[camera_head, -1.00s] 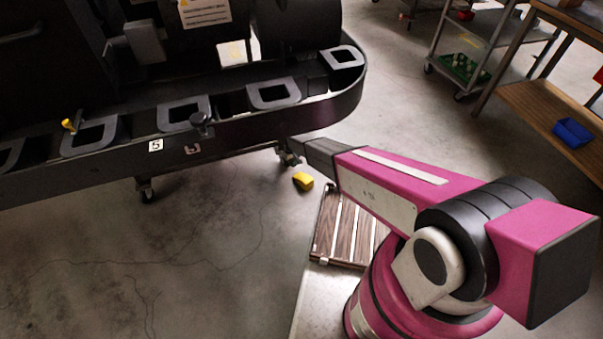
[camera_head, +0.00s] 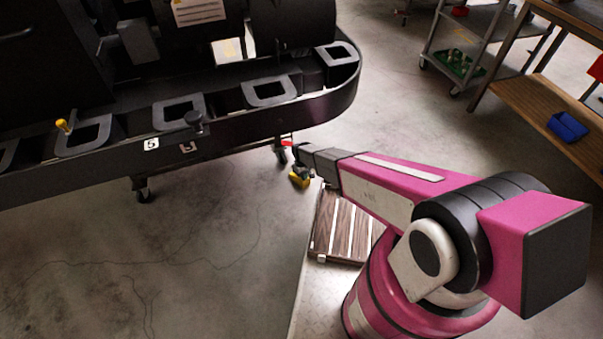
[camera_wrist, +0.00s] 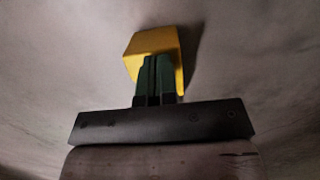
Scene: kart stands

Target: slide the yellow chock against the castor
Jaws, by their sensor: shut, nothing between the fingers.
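The yellow chock (camera_head: 298,181) lies on the concrete floor, below and a little right of the near castor (camera_head: 281,154) under the dark kart stand's rounded end. A clear gap shows between chock and castor. My gripper (camera_head: 301,173) is low at the chock and covers part of it. In the wrist view my gripper (camera_wrist: 157,62) has its two dark green fingers shut together, with nothing between them. The fingertips overlap the chock (camera_wrist: 150,42) in the picture. I cannot tell whether they touch it. The castor is not in the wrist view.
The dark stand (camera_head: 225,139) overhangs the castor, with another castor (camera_head: 143,194) further left. A slatted wooden panel (camera_head: 345,228) lies just below the chock. A workbench (camera_head: 540,95) with a blue bin (camera_head: 567,126) stands at right. Floor at lower left is clear.

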